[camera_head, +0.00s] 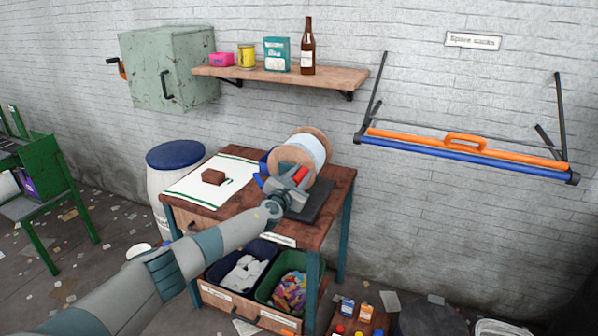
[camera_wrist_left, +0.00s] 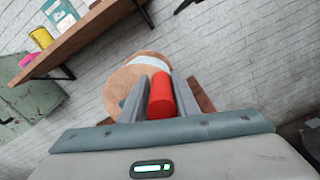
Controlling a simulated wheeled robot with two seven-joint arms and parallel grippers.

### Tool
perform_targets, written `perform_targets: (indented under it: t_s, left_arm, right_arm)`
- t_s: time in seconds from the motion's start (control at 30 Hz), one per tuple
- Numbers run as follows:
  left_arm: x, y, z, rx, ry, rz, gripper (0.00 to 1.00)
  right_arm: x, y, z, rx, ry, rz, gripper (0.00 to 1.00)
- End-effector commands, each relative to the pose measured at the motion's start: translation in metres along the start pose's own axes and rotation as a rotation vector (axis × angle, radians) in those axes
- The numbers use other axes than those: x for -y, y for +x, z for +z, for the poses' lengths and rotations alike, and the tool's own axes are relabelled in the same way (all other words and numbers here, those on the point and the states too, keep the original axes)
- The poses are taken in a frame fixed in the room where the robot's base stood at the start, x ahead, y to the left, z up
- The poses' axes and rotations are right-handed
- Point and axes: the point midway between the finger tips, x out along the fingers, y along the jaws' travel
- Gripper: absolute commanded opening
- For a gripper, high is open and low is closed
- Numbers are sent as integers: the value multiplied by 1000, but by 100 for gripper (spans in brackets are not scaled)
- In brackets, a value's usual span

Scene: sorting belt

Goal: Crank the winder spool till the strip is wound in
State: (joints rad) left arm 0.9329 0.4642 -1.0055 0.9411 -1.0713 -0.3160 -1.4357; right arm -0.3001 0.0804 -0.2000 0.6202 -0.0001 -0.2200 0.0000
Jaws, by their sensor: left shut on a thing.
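The winder spool (camera_head: 306,150) stands at the back right of the wooden table, with wooden flanges and a white wound middle. It also shows in the left wrist view (camera_wrist_left: 125,80). Its red crank handle (camera_head: 300,175) is on the side facing me. My left gripper (camera_head: 284,188) is at the handle, and in the left wrist view its two fingers are shut on the red handle (camera_wrist_left: 162,97). A white strip with green edges (camera_head: 195,190) lies flat across the table to the left of the spool. The strip's end near the spool is hidden. My right gripper is not in view.
A brown block (camera_head: 213,176) sits on the strip. A dark plate (camera_head: 315,205) lies under the spool. A shelf (camera_head: 340,79) with a bottle and boxes is on the wall above. Bins (camera_head: 262,285) stand below the table, and a blue-lidded barrel (camera_head: 175,155) stands left.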

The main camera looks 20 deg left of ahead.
Motion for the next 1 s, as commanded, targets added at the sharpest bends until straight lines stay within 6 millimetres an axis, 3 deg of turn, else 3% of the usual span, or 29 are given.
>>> perform_targets:
  t_s: [0.1, 0.73, 0.77, 0.8, 1.0]
  left_arm:
    - [10, -2, -8, -8, 26, -13, 0]
    - [12, -2, -12, -10, 60, -12, 0]
    - [12, -2, -12, -10, 61, -12, 35]
    - [11, -2, -12, -10, 61, -11, 43]
    - [8, -1, -8, -6, 62, -5, 43]
  right_arm:
    - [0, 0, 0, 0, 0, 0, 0]
    - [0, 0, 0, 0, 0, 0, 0]
    - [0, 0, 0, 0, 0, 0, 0]
    - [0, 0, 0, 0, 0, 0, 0]
    - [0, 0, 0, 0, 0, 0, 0]
